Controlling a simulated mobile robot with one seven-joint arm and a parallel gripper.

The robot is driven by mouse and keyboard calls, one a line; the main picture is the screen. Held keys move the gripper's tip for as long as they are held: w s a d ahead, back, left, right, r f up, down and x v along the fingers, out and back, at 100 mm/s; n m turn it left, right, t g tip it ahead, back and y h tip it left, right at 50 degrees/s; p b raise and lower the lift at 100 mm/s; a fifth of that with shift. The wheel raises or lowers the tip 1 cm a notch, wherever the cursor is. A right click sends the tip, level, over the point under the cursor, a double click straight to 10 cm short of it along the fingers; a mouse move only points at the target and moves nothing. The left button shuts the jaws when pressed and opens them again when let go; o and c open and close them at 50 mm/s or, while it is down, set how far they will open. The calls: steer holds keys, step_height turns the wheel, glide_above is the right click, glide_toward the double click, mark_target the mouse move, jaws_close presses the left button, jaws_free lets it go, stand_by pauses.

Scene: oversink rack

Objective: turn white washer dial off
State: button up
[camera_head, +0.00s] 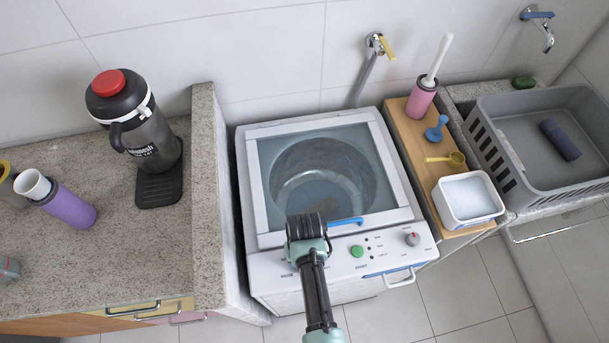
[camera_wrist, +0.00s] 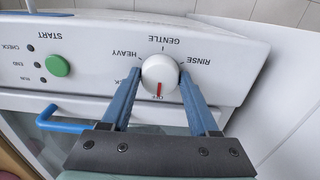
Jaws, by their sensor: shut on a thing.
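The white dial (camera_wrist: 158,70) on the washer's front panel is round, with a red mark. In the wrist view, where the lettering is upside down, the mark points down at a small label that seems to read OFF. GENTLE, HEAVY and RINSE labels surround the dial. My gripper (camera_wrist: 161,76) is shut on the dial, one blue finger on each side. In the head view my gripper (camera_head: 306,228) covers the left part of the panel and hides this dial. The white washer (camera_head: 258,265) stands in the middle, its glass lid down.
A green START button (camera_head: 357,251) and a grey knob with a red mark (camera_head: 411,239) sit farther right on the panel. A blue handle (camera_head: 345,221) is close beside my gripper. A granite counter (camera_head: 207,270) rises at left; a wooden board (camera_head: 408,135) lies at right.

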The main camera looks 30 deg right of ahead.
steer(key=o, duration=1.4)
step_height(320, 180, up, 13)
